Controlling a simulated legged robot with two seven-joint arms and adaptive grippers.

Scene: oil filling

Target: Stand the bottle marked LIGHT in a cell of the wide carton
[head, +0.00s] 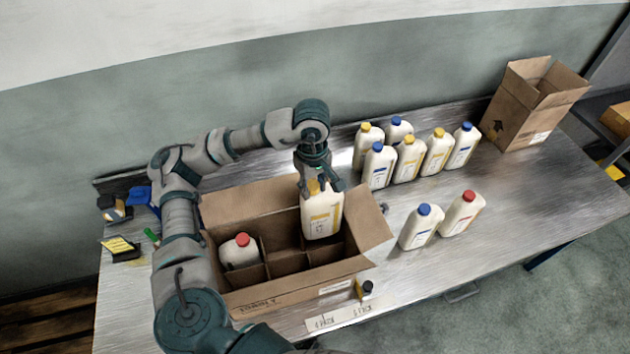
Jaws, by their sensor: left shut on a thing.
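My left gripper (321,182) is shut on a white bottle (321,216) with a yellow cap and a yellow-marked label. The lettering is too small to read. The bottle hangs nearly upright over the right part of the wide carton (265,294). Its lower end is at or inside the opening, and I cannot tell whether it touches the bottom. The wide carton is open, with brown dividers. A red-capped bottle (240,252) stands in a cell at its left. My right gripper is not in view.
Several bottles with yellow and blue caps (409,158) stand at the back of the metal table. A blue-capped bottle (421,226) and a red-capped one (462,213) stand nearer. A tall open carton (525,112) is at the back right. The right table surface (545,190) is clear.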

